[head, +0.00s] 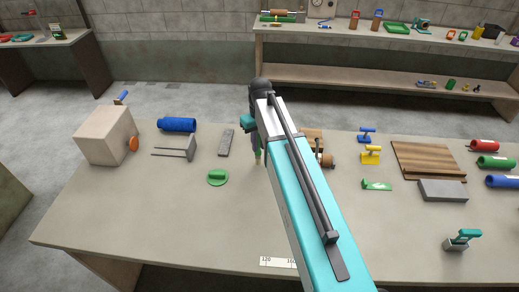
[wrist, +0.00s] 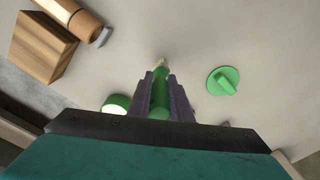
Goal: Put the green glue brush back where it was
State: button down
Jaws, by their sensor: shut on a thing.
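The green glue brush (wrist: 159,92) is between the dark fingers of my gripper (wrist: 161,88) in the wrist view, with its pale tip pointing away from the gripper. In the head view my arm hides most of the gripper (head: 257,150); a pale brush tip (head: 257,161) shows just below it, over the table. A green round thing with a pale top (wrist: 116,104) is beside the left finger in the wrist view, partly covered; I cannot tell what it is.
A green disc with a grip (head: 217,177) lies left of my gripper; it also shows in the wrist view (wrist: 223,81). A wooden block (wrist: 43,45) and a brown cylinder (wrist: 70,18) are at the wrist view's upper left. The table's front left is clear (head: 150,220).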

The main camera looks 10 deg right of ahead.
aim_at(259, 154)
jog(key=shift+f, duration=0.6)
jog(key=shift+s+f+b, duration=0.15)
jog(key=shift+s+b, duration=0.1)
jog(key=shift+b, duration=0.15)
jog(key=shift+w+f+b, duration=0.1)
jog(key=shift+f+b, duration=0.25)
jog(key=shift+f, duration=0.45)
jog(key=shift+f, duration=0.1)
jog(key=c, duration=1.6)
grip_release()
jog(key=shift+r, duration=0.2)
jog(key=shift+s+r+b, duration=0.15)
jog(key=shift+r+b, duration=0.7)
jog(key=shift+r, duration=2.15)
jog(key=shift+s+r+b, duration=0.1)
jog(key=shift+r+b, duration=0.7)
jog(key=shift+r, duration=2.15)
jog(key=shift+d, duration=0.1)
